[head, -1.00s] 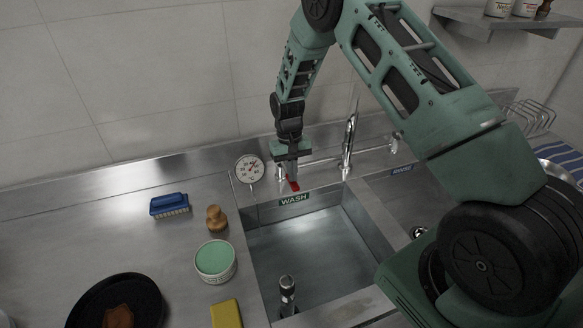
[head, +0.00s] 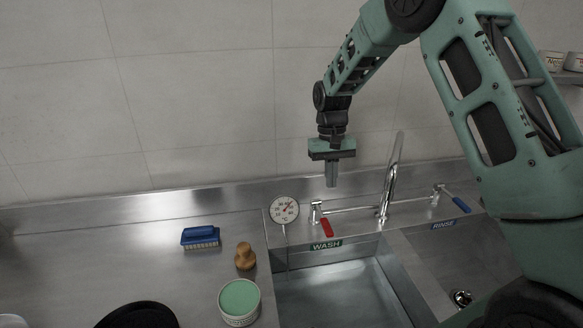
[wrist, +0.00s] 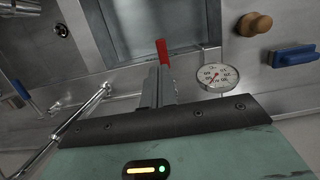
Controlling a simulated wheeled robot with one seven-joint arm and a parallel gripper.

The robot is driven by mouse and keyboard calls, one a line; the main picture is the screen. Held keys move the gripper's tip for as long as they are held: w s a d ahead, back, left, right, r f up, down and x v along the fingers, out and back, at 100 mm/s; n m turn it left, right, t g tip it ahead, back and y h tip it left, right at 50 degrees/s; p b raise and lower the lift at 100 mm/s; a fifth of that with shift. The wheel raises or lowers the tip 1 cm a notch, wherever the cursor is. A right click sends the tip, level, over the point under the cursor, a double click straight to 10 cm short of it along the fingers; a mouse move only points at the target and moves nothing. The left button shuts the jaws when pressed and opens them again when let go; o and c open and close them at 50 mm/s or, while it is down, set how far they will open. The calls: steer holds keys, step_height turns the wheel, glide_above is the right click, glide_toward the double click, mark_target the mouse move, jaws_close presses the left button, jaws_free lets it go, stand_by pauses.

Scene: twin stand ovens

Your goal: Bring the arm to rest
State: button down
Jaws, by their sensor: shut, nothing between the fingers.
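My gripper (head: 331,181) points down in the head view, its fingers together and empty. It hangs in the air in front of the back wall, above the tap's red lever (head: 327,227), with a visible gap between them. In the wrist view my gripper (wrist: 160,82) shows its fingers side by side, and the red lever (wrist: 162,52) appears just past their tips. My arm arches up and to the right, its upper part cut off by the picture's top edge.
A tall tap spout (head: 391,180) rises right of my gripper, with a blue lever (head: 461,204) beyond. Below are the wash sink (head: 345,295) and rinse sink. A dial thermometer (head: 284,210), blue brush (head: 200,236), wooden knob (head: 245,257) and green-topped tub (head: 239,300) stand left.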

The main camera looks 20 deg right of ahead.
steer(key=s+a+r+n+b, duration=0.2)
steer(key=s+a+n+b, duration=0.2)
steer(key=s+a, duration=1)
steer(key=s+a+f+n+t+b, duration=0.1)
steer(key=s+a+n+b, duration=0.1)
steer(key=s, duration=0.7)
steer(key=s+a+f+n+t+b, duration=0.1)
steer(key=s+a+n, duration=0.3)
steer(key=s, duration=0.5)
steer(key=shift+s+a+f+b, duration=0.15)
steer(key=shift+s+a+b, duration=0.2)
steer(key=shift+b, duration=0.25)
